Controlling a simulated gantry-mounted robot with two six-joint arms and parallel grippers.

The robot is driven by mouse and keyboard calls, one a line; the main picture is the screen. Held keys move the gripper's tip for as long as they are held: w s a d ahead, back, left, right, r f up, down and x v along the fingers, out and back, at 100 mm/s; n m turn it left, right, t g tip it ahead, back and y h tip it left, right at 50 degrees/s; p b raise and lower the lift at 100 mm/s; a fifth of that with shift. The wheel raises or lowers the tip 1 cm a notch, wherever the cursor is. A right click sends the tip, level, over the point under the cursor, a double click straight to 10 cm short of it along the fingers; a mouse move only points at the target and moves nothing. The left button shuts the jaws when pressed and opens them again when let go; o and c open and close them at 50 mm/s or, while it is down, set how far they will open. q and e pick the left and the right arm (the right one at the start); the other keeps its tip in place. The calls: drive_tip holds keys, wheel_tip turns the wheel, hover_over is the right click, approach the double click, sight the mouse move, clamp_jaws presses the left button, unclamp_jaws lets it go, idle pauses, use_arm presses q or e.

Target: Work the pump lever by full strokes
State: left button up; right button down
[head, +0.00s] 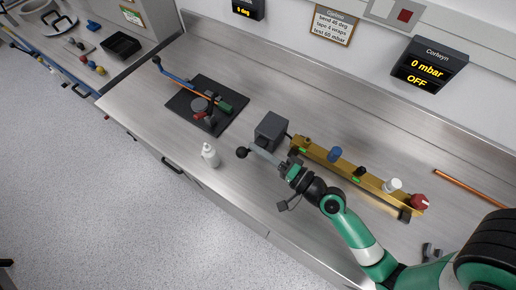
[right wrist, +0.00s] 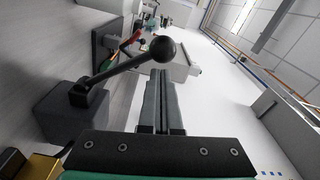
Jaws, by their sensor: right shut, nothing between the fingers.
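The pump is a dark grey box (head: 271,130) near the middle of the bench; it also shows at the left of the right wrist view (right wrist: 68,112). Its dark lever (right wrist: 112,74) slants up from a pivot on the box to a black ball knob (right wrist: 164,48). In the head view the knob (head: 242,152) is left of and nearer than the box. My right gripper (head: 256,149) is shut and empty, its fingertips (right wrist: 161,76) close to the knob. Whether they touch it is unclear. My left gripper is not in view.
A brass manifold (head: 345,172) with coloured knobs lies right of the pump, close to my right arm. A white bottle (head: 210,155) stands at the bench front. A tube bender on a black mat (head: 180,104) is farther left. The Corleyn display (head: 430,68) reads 0 mbar, OFF.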

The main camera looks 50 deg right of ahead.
drive_tip(key=shift+a+f+n, duration=0.2)
drive_tip(key=shift+a+n, duration=0.15)
drive_tip(key=shift+n, duration=0.05)
drive_tip(key=shift+a+f+b, duration=0.1)
drive_tip(key=shift+a+b, duration=0.05)
drive_tip(key=shift+b, duration=0.15)
drive_tip(key=a+f+n+b, duration=0.4)
drive_tip(key=f+n+b, duration=0.1)
drive_tip(key=n+b, duration=0.1)
drive_tip(key=shift+s+a+f+n+y, duration=0.2)
drive_tip(key=shift+f+n+y, duration=0.1)
drive_tip(key=shift+n, duration=0.4)
drive_tip(key=shift+r, duration=0.1)
idle(0.3)
